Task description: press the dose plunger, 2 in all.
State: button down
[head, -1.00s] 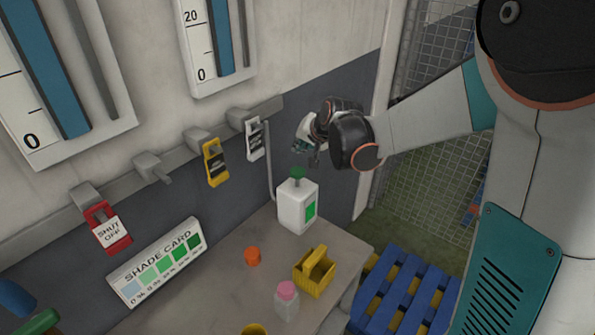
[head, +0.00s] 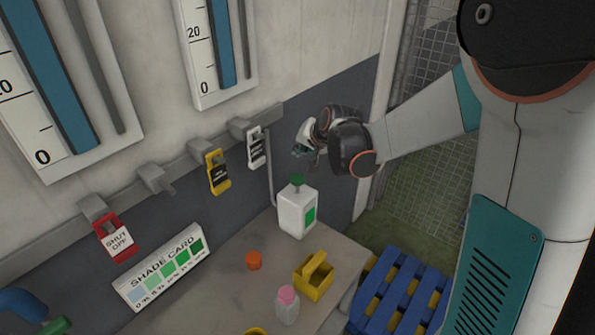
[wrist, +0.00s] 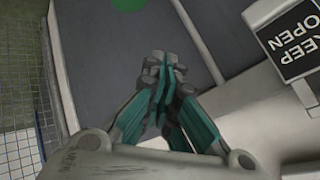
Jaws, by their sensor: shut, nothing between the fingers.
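The dose bottle (head: 293,217) is a white, square-sided container with a green label, standing upright at the back of the bench. Its green dose plunger (head: 297,179) stands up from the top. My gripper (head: 305,155) is above the plunger and apart from it. In the wrist view my gripper (wrist: 165,65) has its teal fingers together with nothing between them. A green disc, likely the plunger top (wrist: 128,3), is cut off by the top edge of that view.
The bench (head: 225,290) also holds an orange cap (head: 253,261), a yellow caddy (head: 308,284) and a pink-capped bottle (head: 288,310). A shade card (head: 160,265) stands at left. Tags hang on the wall rail (head: 190,163). A blue pallet (head: 400,300) lies right of the bench.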

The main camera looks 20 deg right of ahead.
aim_at(298, 174)
jog(key=shift+r+p, duration=1.15)
jog(key=shift+p, duration=0.6)
jog(key=shift+f, duration=0.15)
notch_tip(298, 174, down, 9)
jog(key=b, duration=0.6)
jog(key=shift+r, duration=0.2)
jog(key=shift+f+b, duration=0.45)
jog(key=shift+b, duration=0.25)
jog(key=shift+s+f+b, duration=0.1)
jog(key=shift+f+b, duration=1.1)
jog(key=shift+f, duration=0.05)
dwell(1.2)
jog(key=shift+r, duration=0.1)
jog(key=shift+r+p, duration=1)
jog(key=shift+r, duration=0.6)
